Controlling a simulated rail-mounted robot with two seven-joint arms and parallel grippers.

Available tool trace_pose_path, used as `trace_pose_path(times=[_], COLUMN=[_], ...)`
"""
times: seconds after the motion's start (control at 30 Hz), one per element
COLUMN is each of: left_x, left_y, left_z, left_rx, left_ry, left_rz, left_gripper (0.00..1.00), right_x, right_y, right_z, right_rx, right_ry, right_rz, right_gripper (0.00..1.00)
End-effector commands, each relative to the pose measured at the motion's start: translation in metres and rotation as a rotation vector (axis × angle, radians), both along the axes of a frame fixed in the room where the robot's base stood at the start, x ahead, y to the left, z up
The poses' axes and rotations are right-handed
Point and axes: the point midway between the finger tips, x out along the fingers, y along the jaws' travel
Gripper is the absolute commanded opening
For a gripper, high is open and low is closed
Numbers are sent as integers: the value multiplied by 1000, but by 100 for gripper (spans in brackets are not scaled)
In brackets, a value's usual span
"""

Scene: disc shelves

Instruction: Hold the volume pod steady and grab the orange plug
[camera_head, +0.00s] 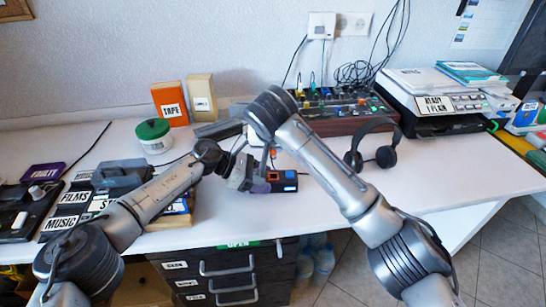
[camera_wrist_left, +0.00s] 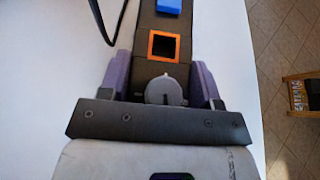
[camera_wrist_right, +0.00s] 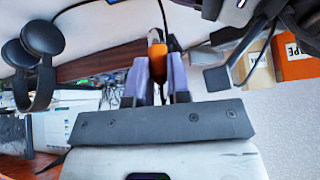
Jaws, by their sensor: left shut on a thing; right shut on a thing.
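The volume pod (camera_head: 283,176) is a small dark box near the front edge of the white desk. In the left wrist view the pod (camera_wrist_left: 199,52) has a blue part, an orange-rimmed square socket (camera_wrist_left: 151,46) and a grey round knob (camera_wrist_left: 163,90). The socket looks empty. My left gripper (camera_wrist_left: 166,86) is shut on the pod, its purple fingers on either side near the knob. The orange plug (camera_wrist_right: 158,62) shows in the right wrist view with a cable. My right gripper (camera_wrist_right: 160,78) is shut on it. In the head view the right fingers are mostly hidden.
Black headphones (camera_head: 370,146) lie to the right of the pod. A mixer (camera_head: 343,112) and a printer (camera_head: 440,94) stand behind. A green-lidded tub (camera_head: 153,134) and labelled boxes are at the left. Drawers (camera_head: 228,273) are below the desk front.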

Motion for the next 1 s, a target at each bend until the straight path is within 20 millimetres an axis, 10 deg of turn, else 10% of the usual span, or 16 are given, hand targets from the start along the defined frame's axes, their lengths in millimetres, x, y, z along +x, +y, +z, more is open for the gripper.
trace_pose_path(times=[0.5, 0.53, 0.8, 1.0], left_x=[0, 0, 0, 0], left_y=[0, 0, 0, 0], left_z=[1, 1, 0, 0], left_rx=[-1, -1, -1, 0], left_ry=[-1, -1, 0, 0], left_rz=[0, 0, 0, 0], left_gripper=[44, 59, 85, 87], right_x=[0, 0, 0, 0], right_y=[0, 0, 0, 0], right_z=[18, 18, 18, 18], right_rx=[-1, -1, -1, -1], right_ry=[0, 0, 0, 0], right_rz=[1, 1, 1, 1], right_gripper=[0, 0, 0, 0])
